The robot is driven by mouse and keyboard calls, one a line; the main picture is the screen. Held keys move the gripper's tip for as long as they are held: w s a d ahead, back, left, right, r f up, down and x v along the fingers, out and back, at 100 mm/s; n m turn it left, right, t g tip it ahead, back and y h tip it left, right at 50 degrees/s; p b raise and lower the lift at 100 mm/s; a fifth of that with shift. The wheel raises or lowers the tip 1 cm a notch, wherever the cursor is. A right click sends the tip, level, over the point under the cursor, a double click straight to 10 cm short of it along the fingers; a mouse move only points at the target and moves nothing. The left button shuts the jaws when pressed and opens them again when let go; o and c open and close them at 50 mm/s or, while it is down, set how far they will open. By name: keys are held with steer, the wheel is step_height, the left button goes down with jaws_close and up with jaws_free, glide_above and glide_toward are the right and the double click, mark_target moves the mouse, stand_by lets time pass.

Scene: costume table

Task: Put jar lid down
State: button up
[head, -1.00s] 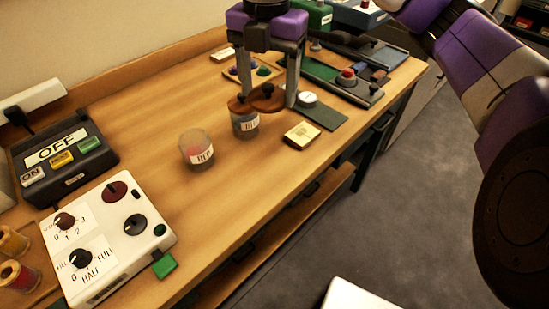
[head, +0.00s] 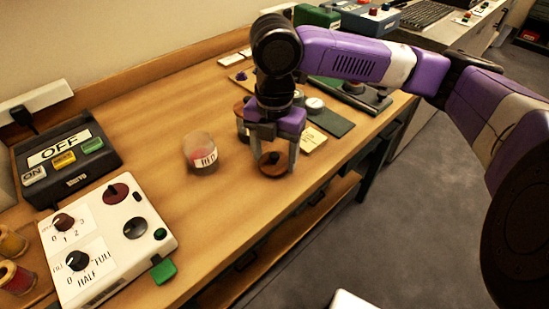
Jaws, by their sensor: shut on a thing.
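My gripper (head: 274,157) points down over the wooden table in the head view. It is shut on a round brown jar lid (head: 271,168) with a dark knob. The lid is level and very low over the bare wood near the front edge. I cannot tell whether it touches the table. An open glass jar labelled RED (head: 201,152), with red contents, stands to the left of the gripper. A second jar with a brown lid (head: 239,107) stands just behind the gripper. My gripper hides most of that jar and its label.
A white control box (head: 110,235) with dials and a dark ON/OFF box (head: 65,156) stand at the left. A cream block (head: 313,139) and a dark green mat (head: 333,121) lie to the right. Bare table (head: 215,205) lies in front of the RED jar.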

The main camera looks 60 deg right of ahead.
mark_target(275, 155)
steer(key=shift+f, duration=0.55)
steer(key=shift+f, duration=0.15)
steer(key=o, duration=1.3)
steer(key=shift+o, duration=0.2)
step_height(275, 155, up, 12)
steer(key=p, duration=0.1)
